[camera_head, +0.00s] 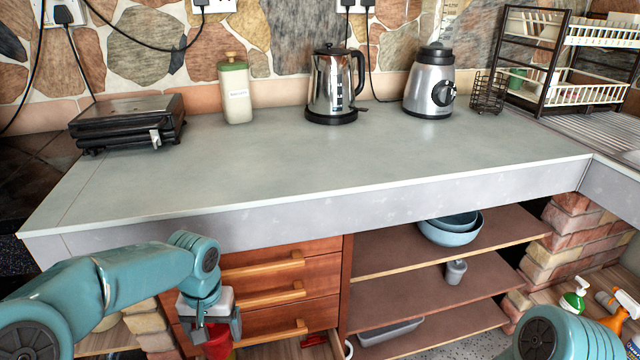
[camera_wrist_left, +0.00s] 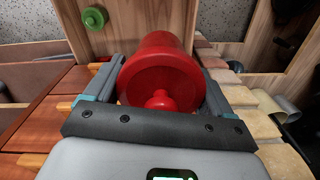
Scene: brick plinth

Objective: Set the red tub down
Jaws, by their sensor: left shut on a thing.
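The red tub (camera_wrist_left: 158,62) fills the middle of the left wrist view, with its round lid and knob facing the camera. My left gripper (camera_wrist_left: 160,88) has one finger on each side of it and is shut on it. In the head view the left gripper (camera_head: 212,328) hangs low in front of the wooden drawers, below the counter top. Only a small part of the red tub (camera_head: 217,343) shows there, at the bottom edge. I cannot tell whether the tub's base touches anything. My right gripper is out of view; only part of that arm shows at bottom right.
The grey counter (camera_head: 300,165) has a wide clear middle. A grill (camera_head: 128,122), a cream bottle (camera_head: 236,92), a kettle (camera_head: 334,88) and a blender (camera_head: 430,85) stand along its back. Brick (camera_wrist_left: 262,128) lies close right of the tub, and a wooden panel (camera_wrist_left: 125,25) is behind.

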